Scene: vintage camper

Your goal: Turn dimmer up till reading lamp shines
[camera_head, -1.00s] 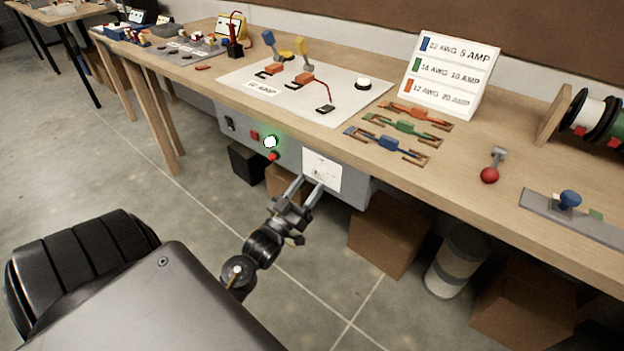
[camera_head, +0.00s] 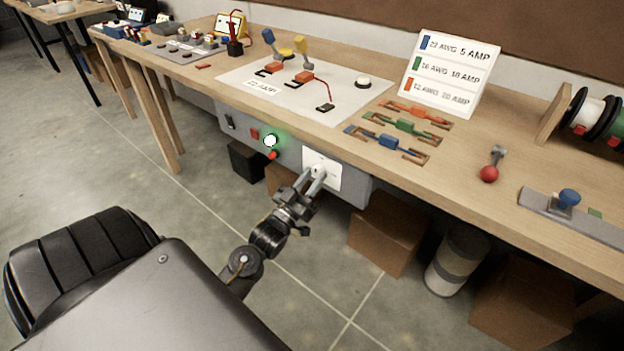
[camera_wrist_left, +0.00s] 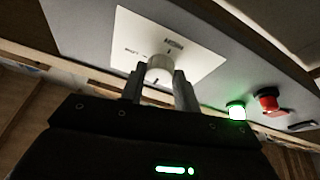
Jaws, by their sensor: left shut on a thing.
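The dimmer is a pale round knob (camera_wrist_left: 160,68) on a white plate (camera_wrist_left: 197,48), set in the grey panel under the bench edge. In the head view the plate (camera_head: 332,177) shows on the right part of the panel. My left gripper (camera_head: 316,176) reaches up to the plate and is shut on the knob, a finger on each side; it also shows in the left wrist view (camera_wrist_left: 160,80). A white round light on the panel (camera_head: 270,141) glows green around its rim. I cannot make out a reading lamp. My right gripper is not in view.
Next to the glowing light are a red button (camera_head: 273,155) and a black switch (camera_head: 230,122). The wooden bench top (camera_head: 480,210) overhangs the panel. Cardboard boxes (camera_head: 385,236) and a grey-white bin (camera_head: 458,260) stand below.

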